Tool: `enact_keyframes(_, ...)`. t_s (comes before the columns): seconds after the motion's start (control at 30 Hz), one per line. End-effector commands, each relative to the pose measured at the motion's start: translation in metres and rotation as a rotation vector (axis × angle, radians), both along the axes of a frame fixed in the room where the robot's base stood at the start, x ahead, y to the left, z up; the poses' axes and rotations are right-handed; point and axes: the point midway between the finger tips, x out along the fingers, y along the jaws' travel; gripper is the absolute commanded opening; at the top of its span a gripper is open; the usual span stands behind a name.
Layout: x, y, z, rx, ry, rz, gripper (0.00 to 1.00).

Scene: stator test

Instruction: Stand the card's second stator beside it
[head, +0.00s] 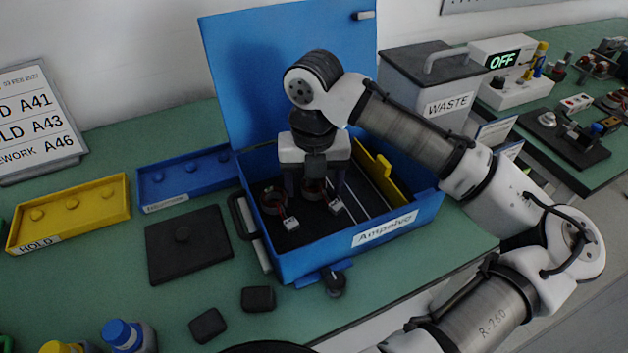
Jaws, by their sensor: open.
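The card (38,120) at the left edge is partly cut off; its lines read A41, A43 and A46. Two ring-shaped stators with copper windings and white tags sit in the open blue box: a left stator (271,203) and a right stator (313,193). Their tags are too small to read. My gripper (315,187) reaches down into the box and is open. Its fingers are around or just above the right stator; I cannot tell whether they touch it. The gripper hides the box's back part.
The blue box (312,262) has a raised lid (235,70) behind and a yellow divider (378,172). A yellow HOLD tray (105,205), a blue tray (185,178) and a dark plate with a knob (188,250) lie left. A WASTE bin (408,85) stands behind right.

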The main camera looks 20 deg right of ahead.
Motion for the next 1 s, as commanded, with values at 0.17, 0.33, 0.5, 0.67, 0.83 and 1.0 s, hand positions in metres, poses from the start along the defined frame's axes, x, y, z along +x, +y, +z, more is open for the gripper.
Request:
enact_keyframes(0.17, 0.001, 0.0, 0.011, -0.001, -0.001, 0.0, 0.68)
enact_keyframes(0.33, 0.001, 0.0, 0.044, 0.0, -0.002, 0.0, 0.68)
enact_keyframes(0.5, 0.001, 0.0, 0.085, -0.001, -0.003, 0.001, 0.68)
enact_keyframes(0.67, 0.0, 0.0, 0.116, -0.003, -0.001, -0.001, 0.68)
enact_keyframes(0.83, 0.0, 0.0, 0.134, -0.001, -0.001, -0.002, 0.68)
enact_keyframes(1.0, 0.0, 0.0, 0.139, 0.0, -0.001, 0.0, 0.68)
